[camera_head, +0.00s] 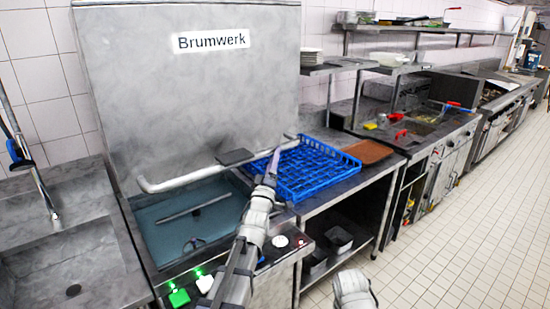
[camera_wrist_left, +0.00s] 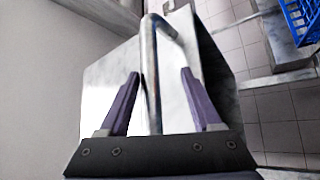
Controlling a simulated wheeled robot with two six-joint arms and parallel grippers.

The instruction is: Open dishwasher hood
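The dishwasher hood (camera_head: 190,100) is a large grey metal box labelled Brumwerk. It stands raised, with the wash basin (camera_head: 190,215) and a spray arm showing below its front. The hood's handle (camera_head: 190,180) is a pale metal bar across its lower front; the bar also shows in the left wrist view (camera_wrist_left: 152,75). My left gripper (camera_head: 274,160) is at the right part of the handle. In the left wrist view my left gripper (camera_wrist_left: 158,85) is open, with the bar running between its two fingers and gaps on both sides.
A blue dish rack (camera_head: 315,170) sits on the counter right of the dishwasher. A sink (camera_head: 70,265) is at the left. Green and red lit buttons (camera_head: 179,297) are on the dishwasher's front. The tiled floor (camera_head: 450,240) at the right is clear.

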